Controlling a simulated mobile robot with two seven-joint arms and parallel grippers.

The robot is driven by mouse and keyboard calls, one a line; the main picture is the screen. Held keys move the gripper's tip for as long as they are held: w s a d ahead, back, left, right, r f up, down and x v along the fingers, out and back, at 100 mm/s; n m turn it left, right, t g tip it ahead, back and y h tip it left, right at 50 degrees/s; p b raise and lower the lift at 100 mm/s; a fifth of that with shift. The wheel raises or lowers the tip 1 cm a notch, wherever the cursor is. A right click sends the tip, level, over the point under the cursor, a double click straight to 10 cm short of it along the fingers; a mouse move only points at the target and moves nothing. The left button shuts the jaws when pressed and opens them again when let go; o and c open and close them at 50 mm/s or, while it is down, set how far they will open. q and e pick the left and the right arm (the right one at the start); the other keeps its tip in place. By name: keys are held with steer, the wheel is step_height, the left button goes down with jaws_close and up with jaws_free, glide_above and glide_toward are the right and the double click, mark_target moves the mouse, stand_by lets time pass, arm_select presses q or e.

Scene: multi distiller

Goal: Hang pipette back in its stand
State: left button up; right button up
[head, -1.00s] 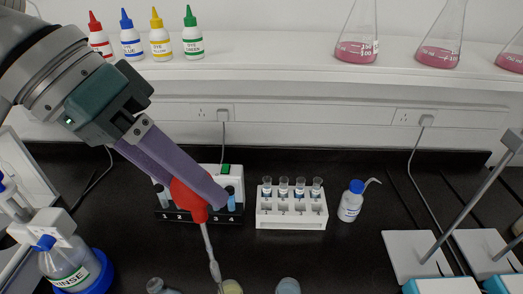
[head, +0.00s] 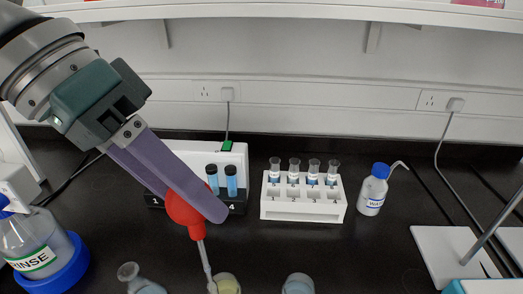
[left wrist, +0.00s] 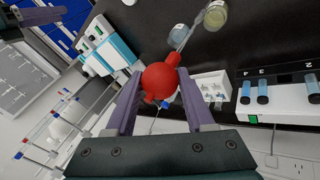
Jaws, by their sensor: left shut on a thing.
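The pipette has a red rubber bulb (head: 181,208) and a clear glass tube (head: 206,264) running down from it. My left gripper (head: 205,206) is shut around the red bulb; the bulb also shows between both fingers in the left wrist view (left wrist: 160,82). In the head view the tube hangs slightly tilted, its lower end close to a beaker with yellow contents (head: 227,284); I cannot tell whether it is inside or beside it. I cannot clearly identify the pipette stand.
A numbered black rack holds blue-filled tubes (head: 231,181), partly behind my gripper. A white rack (head: 303,208), a wash bottle (head: 373,190) and a rinse bottle (head: 32,245) stand around. A flask (head: 138,281) and another beaker (head: 298,284) are at the front. Bench is clear at centre right.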

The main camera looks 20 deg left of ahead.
arm_select(q)
steer(key=shift+r, duration=0.1)
steer(key=shift+f, duration=0.2)
steer(key=o, duration=0.8)
steer(key=shift+c, duration=0.2)
steer(key=shift+r, duration=0.1)
